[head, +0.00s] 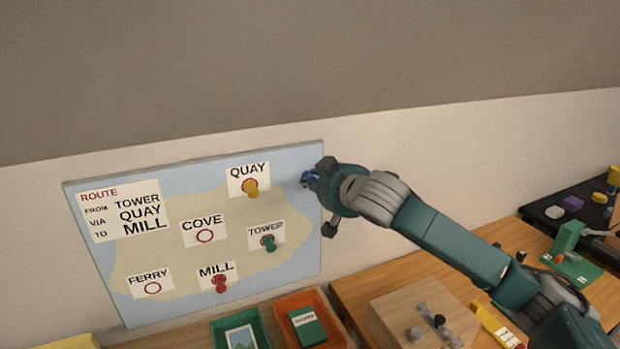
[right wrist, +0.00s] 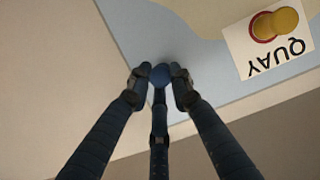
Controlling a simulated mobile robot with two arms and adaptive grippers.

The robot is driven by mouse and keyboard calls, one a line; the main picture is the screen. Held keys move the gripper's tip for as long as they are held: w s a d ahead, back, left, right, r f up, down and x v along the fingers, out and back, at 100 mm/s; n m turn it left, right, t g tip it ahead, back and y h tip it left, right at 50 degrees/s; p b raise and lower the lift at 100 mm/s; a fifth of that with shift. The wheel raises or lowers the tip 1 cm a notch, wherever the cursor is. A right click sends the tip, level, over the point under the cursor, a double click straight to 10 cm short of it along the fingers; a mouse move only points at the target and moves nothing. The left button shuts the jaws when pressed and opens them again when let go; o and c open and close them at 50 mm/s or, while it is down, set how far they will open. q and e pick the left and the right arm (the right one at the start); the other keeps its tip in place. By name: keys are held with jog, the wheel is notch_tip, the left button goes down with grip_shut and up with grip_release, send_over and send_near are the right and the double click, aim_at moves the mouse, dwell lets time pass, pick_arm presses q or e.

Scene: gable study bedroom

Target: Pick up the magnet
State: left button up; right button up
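A blue magnet (head: 308,179) is at the upper right edge of the map board (head: 292,165). In the right wrist view the blue magnet (right wrist: 160,75) sits between the fingertips of my right gripper (right wrist: 160,80), which appear closed against its sides. In the head view my right gripper (head: 328,195) reaches in from the right in front of the board's edge. I cannot tell whether the magnet touches the board. A yellow magnet (head: 251,187) is at QUAY, a green one (head: 268,243) at TOWER and a red one (head: 220,283) at MILL. My left gripper is not in view.
COVE and FERRY show empty rings. Below the board are a green tray (head: 217,336) and an orange tray (head: 339,331). A wooden block (head: 390,312) with knobs stands on the desk. A dark surface with small objects is at far right. The wall right of the board is bare.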

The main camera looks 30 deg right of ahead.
dwell(0.4)
jog(key=shift+r+b, duration=0.15)
jog(key=shift+b, duration=0.15)
jog(key=shift+s+r, duration=0.1)
jog(key=shift+r, duration=0.3)
notch_tip(320, 180, up, 5)
jog(key=shift+r+b, duration=0.2)
jog(key=shift+b, duration=0.3)
jog(key=s+b, duration=0.2)
jog(key=s, duration=0.4)
jog(key=s+b, duration=0.2)
jog(key=s, duration=0.5)
jog(key=s+a+b, duration=0.1)
jog(key=s+b, duration=0.1)
jog(key=s, duration=0.4)
jog(key=shift+s+r+b, duration=0.2)
jog(key=shift+s+b, duration=0.15)
